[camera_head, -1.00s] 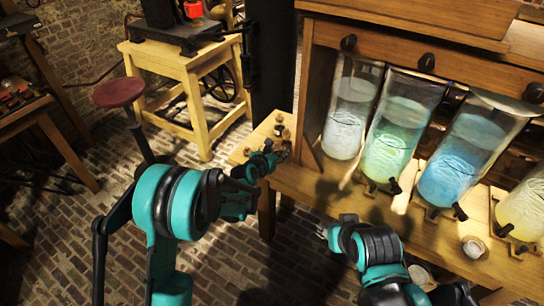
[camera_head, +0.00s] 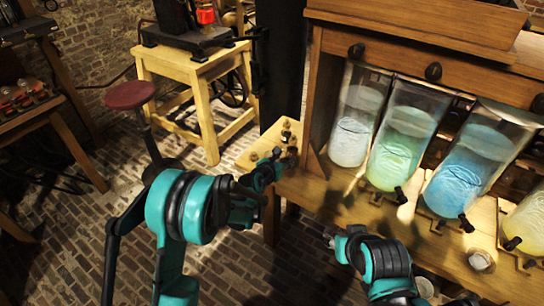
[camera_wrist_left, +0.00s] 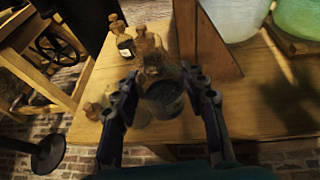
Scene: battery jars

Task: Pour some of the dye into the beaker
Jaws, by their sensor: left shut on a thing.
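My left gripper (camera_head: 280,164) is at the left end of the wooden bench. In the left wrist view its two fingers (camera_wrist_left: 163,100) are on either side of a small dark glass bottle (camera_wrist_left: 165,98) with a brownish top, and it is shut on this bottle. I cannot read whether it holds the dye. Small corked bottles (camera_wrist_left: 122,38) stand just beyond it, one with a label. My right gripper (camera_head: 331,239) is low in front of the bench, its fingers too small to judge. I cannot clearly identify a beaker; a small pale cup (camera_head: 481,261) is on the bench at right.
Several tall glass jars with pale, green (camera_head: 401,147), blue (camera_head: 468,168) and yellow contents stand along the bench (camera_head: 328,190) under a wooden cabinet (camera_head: 398,62). A cabinet side panel (camera_wrist_left: 203,45) is close to my left gripper. A stool (camera_head: 131,95) and wooden stand (camera_head: 205,110) are at left.

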